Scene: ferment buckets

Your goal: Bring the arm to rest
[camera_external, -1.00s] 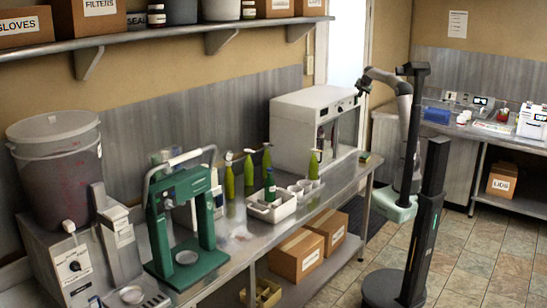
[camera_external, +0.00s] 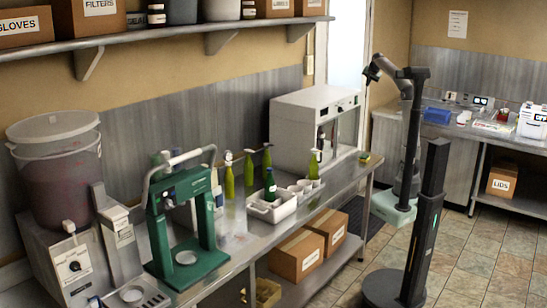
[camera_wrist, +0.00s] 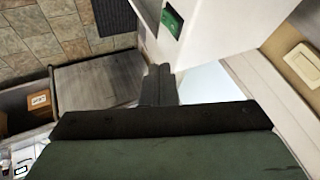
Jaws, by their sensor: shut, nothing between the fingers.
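My arm (camera_external: 407,150) stands raised on its column at the right of the steel bench. My gripper (camera_external: 371,74) is high up, right of and above the white cabinet-like machine (camera_external: 313,122), clear of the bench, with nothing seen in it. In the wrist view my gripper (camera_wrist: 158,86) shows as two dark fingers close together and empty. Past them are the white machine's side with a small green display (camera_wrist: 172,20), and the tiled floor (camera_wrist: 50,35).
The bench (camera_external: 240,246) carries a green press-like stand (camera_external: 160,228), green bottles (camera_external: 249,172) and a white tray of cups (camera_external: 272,212). A large bucket (camera_external: 55,165) stands at left. A side counter (camera_external: 465,128) holds a blue bin (camera_external: 437,116). Tiled floor is open at right.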

